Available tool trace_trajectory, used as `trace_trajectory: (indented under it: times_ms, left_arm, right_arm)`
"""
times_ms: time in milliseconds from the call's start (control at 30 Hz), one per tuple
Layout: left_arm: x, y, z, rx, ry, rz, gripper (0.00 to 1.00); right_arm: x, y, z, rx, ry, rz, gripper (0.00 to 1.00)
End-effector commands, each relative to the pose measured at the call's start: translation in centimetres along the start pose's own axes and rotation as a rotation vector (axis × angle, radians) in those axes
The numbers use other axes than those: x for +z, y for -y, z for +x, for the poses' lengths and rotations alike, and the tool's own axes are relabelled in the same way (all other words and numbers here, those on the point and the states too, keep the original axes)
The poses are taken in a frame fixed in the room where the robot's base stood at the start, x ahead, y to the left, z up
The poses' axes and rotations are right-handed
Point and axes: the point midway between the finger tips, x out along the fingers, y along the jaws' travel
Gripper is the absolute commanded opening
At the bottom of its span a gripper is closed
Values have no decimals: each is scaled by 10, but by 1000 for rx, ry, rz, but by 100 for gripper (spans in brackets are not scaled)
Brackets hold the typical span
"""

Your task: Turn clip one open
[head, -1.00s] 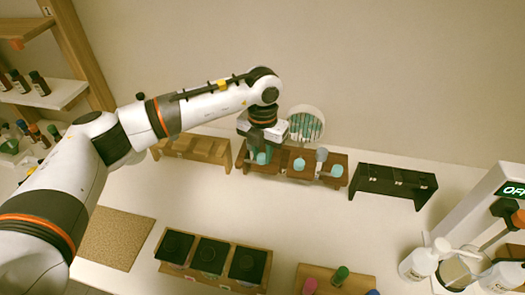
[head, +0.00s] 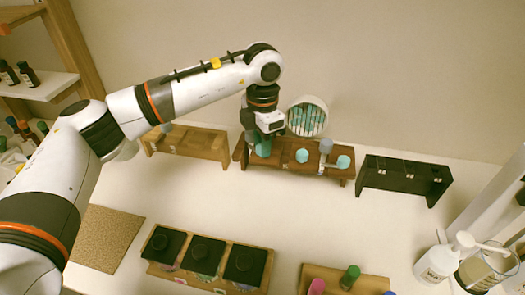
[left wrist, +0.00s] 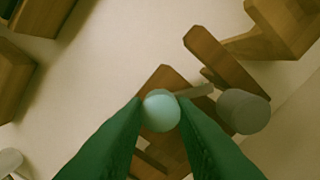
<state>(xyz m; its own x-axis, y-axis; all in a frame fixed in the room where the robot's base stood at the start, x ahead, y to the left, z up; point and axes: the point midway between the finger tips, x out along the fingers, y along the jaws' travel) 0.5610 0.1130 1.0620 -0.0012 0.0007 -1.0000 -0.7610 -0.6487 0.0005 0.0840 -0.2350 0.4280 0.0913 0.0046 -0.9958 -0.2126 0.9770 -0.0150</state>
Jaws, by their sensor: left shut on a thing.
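A brown wooden rack (head: 347,174) stands at the back of the white table, with several small clips along it. The middle clip's teal knob (head: 302,155) and the right clip's teal knob (head: 343,161) show clear. My left gripper (head: 264,149) is over the rack's left end. In the left wrist view my left gripper (left wrist: 160,108) has its green fingers shut on the teal knob (left wrist: 160,112) of the left clip. A pale lever (left wrist: 197,90) runs from behind this knob toward a grey cylinder (left wrist: 243,110). The fingers hide part of the clip. My right gripper is not in view.
A lighter wooden rack (head: 190,142) stands to the left and a black rack (head: 405,180) to the right. A round white slatted thing (head: 307,116) is behind the brown rack. Black-topped jars (head: 204,256) and a pump bottle (head: 440,262) are in front. The middle table is clear.

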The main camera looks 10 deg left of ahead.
Motion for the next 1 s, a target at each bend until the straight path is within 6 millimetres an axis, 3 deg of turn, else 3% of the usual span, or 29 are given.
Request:
trace_trajectory:
  times_ms: [33, 400, 1000]
  left_arm:
    - [-1, 1, 3, -2, -4, 44, 2]
    - [-1, 0, 1, -4, -4, 394, 2]
    - [0, 0, -2, -4, -4, 867, 2]
  right_arm:
    - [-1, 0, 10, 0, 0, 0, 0]
    - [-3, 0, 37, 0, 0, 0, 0]
    - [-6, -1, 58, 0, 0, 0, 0]
